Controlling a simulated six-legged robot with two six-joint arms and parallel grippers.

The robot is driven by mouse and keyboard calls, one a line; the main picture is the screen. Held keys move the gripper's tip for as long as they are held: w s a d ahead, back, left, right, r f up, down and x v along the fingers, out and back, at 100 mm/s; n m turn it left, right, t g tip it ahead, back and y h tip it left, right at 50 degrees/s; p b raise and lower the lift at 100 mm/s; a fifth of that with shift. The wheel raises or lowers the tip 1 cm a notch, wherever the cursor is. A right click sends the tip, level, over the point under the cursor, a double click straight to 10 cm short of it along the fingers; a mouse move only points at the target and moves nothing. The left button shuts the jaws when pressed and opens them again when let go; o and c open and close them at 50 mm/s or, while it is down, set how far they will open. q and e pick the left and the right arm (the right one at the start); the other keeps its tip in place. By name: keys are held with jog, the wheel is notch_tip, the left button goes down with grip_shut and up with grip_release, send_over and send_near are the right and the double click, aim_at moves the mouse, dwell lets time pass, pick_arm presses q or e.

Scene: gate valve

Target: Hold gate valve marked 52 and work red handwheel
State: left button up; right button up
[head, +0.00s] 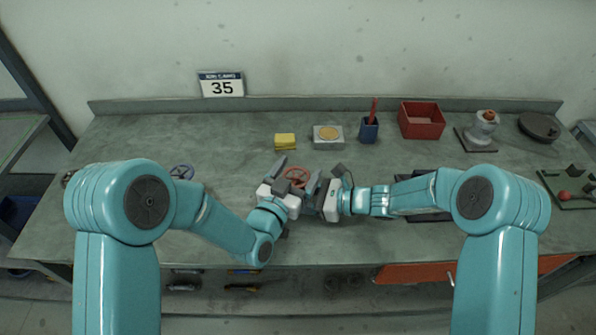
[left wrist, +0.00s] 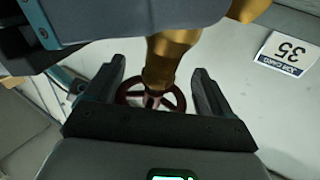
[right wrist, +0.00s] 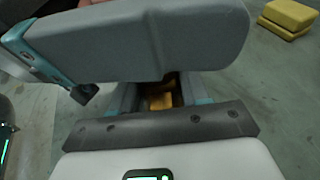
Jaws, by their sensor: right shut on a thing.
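The red handwheel (head: 295,174) shows between my two grippers at the middle of the bench. In the left wrist view the handwheel (left wrist: 150,98) lies beyond the fingers, joined to the brass valve body (left wrist: 165,58). My left gripper (left wrist: 158,82) is open, one finger on each side of the brass part and wheel; I cannot tell whether either finger touches the wheel. My right gripper (right wrist: 160,102) is shut on the valve, with a bit of brass showing between its fingers. The grippers hide most of the valve in the head view. No mark 52 is readable.
A card reading 35 (head: 222,86) stands at the back. A yellow block (head: 285,141), a plate with a brass disc (head: 328,134), a blue cup (head: 369,130) and a red bin (head: 421,120) stand behind. A blue handwheel (head: 182,171) lies left. The back-left bench is clear.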

pick_arm(q)
jog(key=shift+s+d+f, duration=0.1)
jog(key=v, duration=0.7)
jog(key=shift+s, duration=0.2)
pick_arm(e)
jog(key=o, duration=0.9)
